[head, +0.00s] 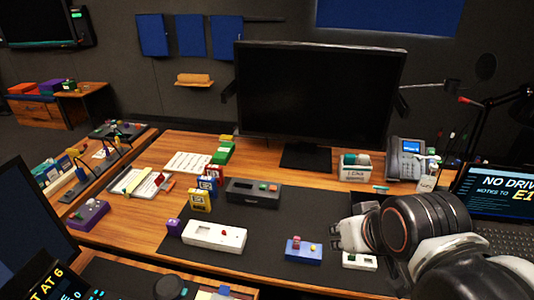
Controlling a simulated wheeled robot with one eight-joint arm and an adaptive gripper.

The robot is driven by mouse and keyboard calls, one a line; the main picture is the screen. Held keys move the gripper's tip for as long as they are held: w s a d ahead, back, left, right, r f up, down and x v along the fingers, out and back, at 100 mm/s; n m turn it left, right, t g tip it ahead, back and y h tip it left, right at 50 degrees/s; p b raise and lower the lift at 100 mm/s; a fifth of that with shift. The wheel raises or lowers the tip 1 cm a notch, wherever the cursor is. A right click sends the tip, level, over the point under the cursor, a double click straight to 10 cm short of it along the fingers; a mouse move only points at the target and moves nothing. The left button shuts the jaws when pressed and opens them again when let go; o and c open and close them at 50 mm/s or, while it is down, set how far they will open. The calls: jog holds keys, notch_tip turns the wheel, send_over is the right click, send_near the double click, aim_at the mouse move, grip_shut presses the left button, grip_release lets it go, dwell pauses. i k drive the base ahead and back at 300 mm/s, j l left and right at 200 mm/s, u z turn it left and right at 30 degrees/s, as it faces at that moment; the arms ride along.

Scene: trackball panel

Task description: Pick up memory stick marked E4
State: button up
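I cannot read an E4 marking on any item, so I cannot tell which one is the memory stick. Small labelled pieces stand on the desk left of centre: a yellow one (200,202), a blue one (207,186) and a red one (213,173). My gripper (343,236) is at the right, above the dark desk mat (281,217), pointing left. It is well to the right of the labelled pieces. Its fingers are small and seen at an angle, so I cannot tell whether they are open or shut.
A white box (214,236), a dark box (253,190) and a blue box (303,250) lie on the mat. A small white box (359,261) is just below my gripper. A large monitor (318,95) stands behind. A phone (406,158) and a laptop (497,205) are at right.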

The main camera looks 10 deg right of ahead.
aim_at(296, 239)
jog(key=k+j, duration=0.15)
jog(key=k, duration=0.4)
jog(key=k+j, duration=0.1)
jog(key=k, duration=0.4)
